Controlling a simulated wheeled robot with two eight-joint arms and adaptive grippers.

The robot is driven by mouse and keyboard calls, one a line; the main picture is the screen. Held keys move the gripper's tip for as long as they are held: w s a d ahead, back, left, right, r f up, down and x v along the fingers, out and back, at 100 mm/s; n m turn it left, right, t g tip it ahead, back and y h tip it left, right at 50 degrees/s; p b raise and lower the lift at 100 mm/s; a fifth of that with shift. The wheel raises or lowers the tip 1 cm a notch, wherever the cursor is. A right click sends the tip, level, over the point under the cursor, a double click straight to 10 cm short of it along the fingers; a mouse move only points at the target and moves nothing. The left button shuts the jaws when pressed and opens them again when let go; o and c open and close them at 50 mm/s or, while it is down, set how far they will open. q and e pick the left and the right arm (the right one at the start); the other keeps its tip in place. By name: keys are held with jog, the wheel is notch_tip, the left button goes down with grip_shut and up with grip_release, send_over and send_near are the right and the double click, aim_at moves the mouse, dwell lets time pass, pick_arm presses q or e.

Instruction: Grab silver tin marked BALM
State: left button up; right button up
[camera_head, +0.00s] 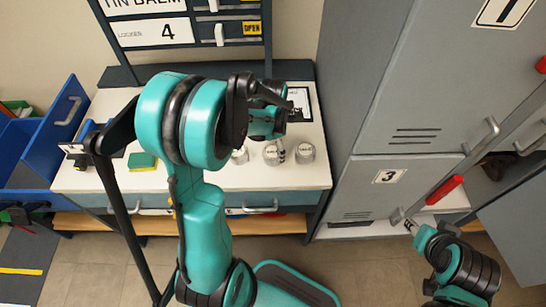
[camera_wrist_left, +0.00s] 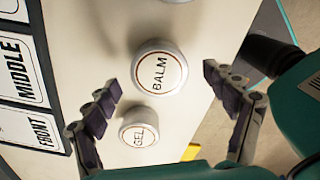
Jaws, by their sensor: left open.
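The silver tin marked BALM (camera_wrist_left: 159,72) stands upright on the white tabletop, lid up, in the left wrist view. In the head view it appears to be the middle tin (camera_head: 271,155) of a row of three. My left gripper (camera_wrist_left: 161,80) is open, with its fingers apart on either side of the BALM tin in the picture; contact is not visible. In the head view my left gripper (camera_head: 279,148) hangs over the row, partly hidden by its own arm. My right gripper (camera_head: 410,223) is low at the right near the lockers; its jaws are too small to judge.
A tin marked GEL (camera_wrist_left: 139,130) stands close beside the BALM tin. A third tin (camera_head: 305,153) stands at the right. A green-yellow sponge (camera_head: 142,161) lies left. Grey lockers (camera_head: 400,110) stand right.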

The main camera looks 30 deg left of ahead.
aim_at(273, 152)
pick_arm(q)
notch_tip(273, 152, down, 3)
jog(key=shift+w+f+b, duration=0.1)
jog(key=shift+b, duration=0.35)
jog(key=shift+c, duration=0.7)
jog(key=c, duration=1.3)
jog(key=shift+r, duration=0.2)
